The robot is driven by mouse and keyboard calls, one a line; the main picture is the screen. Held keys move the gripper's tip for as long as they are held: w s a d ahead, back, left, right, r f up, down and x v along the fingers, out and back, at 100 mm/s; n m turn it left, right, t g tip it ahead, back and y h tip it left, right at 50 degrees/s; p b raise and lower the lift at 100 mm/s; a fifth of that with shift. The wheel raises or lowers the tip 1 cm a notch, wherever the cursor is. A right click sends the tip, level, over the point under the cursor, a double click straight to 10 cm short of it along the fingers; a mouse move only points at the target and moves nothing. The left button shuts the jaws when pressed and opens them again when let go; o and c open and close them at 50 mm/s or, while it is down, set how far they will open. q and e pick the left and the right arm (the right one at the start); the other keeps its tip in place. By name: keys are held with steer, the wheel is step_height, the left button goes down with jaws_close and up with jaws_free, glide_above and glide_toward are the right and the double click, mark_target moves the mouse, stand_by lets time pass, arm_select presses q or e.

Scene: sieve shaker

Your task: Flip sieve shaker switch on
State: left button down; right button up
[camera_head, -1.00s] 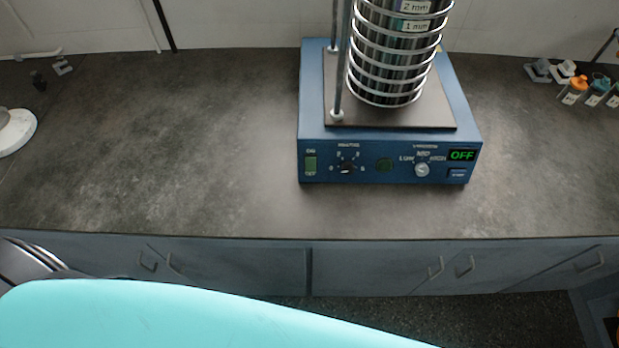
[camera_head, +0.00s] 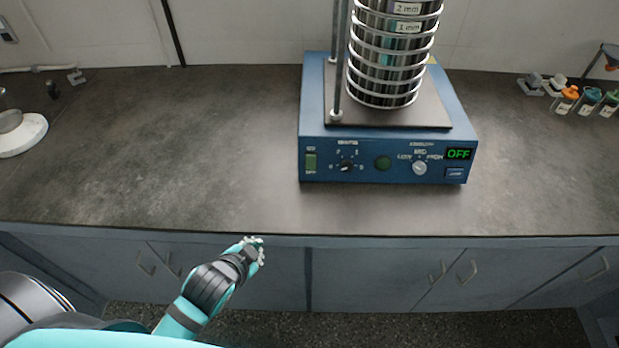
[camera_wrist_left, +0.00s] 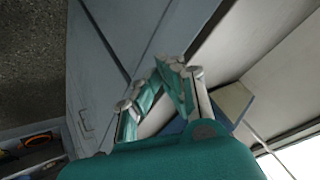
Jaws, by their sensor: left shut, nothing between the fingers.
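The blue sieve shaker (camera_head: 345,174) stands on the dark counter, with a stack of sieves (camera_head: 392,60) on its plate. Its green rocker switch (camera_head: 310,162) is at the left end of the front panel. The green display (camera_head: 458,154) reads OFF. My left gripper (camera_head: 254,248) is at the counter's front edge, below and left of the shaker, apart from it. It is shut and empty. In the left wrist view its fingertips (camera_wrist_left: 172,70) come together, with a blue surface partly hidden behind them. My right gripper is not in view.
The counter (camera_head: 180,160) is clear left of the shaker. A white round device (camera_head: 22,138) stands at the far left. Small bottles with orange and teal caps (camera_head: 590,98) stand at the right. Cabinet fronts with handles (camera_head: 380,280) lie below the counter edge.

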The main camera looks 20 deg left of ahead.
arm_select(q)
steer(key=w+r+m+t, duration=0.1)
steer(key=w+m, duration=0.1)
steer(key=w+r+m+t+h, duration=0.1)
steer(key=w+m+t, duration=0.1)
steer(key=w+r+m+t, duration=0.1)
steer(key=w+r+m, duration=0.1)
steer(key=w, duration=0.1)
steer(key=shift+a+t+h, duration=0.15)
steer(key=shift+t+h, duration=0.25)
steer(key=m+h, duration=0.1)
steer(key=m, duration=0.1)
steer(key=w+d+r+m+t+h, duration=0.1)
steer(key=m, duration=0.1)
steer(key=r+m+t+h, duration=0.1)
steer(key=m, duration=0.1)
steer(key=shift+w+d+h, duration=0.2)
steer(key=shift+w+h, duration=0.1)
steer(key=shift+w, duration=0.1)
steer(key=m+h, duration=0.1)
steer(key=m, duration=0.1)
steer(key=m+h, duration=0.1)
steer(key=shift+d+r+m+h, duration=0.3)
steer(key=shift+d+r+m, duration=0.05)
steer(key=shift+d+m, duration=0.05)
steer(key=shift+s+d+r+m+h, duration=0.2)
steer(key=shift+s+d+m+h, duration=0.1)
steer(key=shift+m+h, duration=0.5)
steer(key=shift+w, duration=0.1)
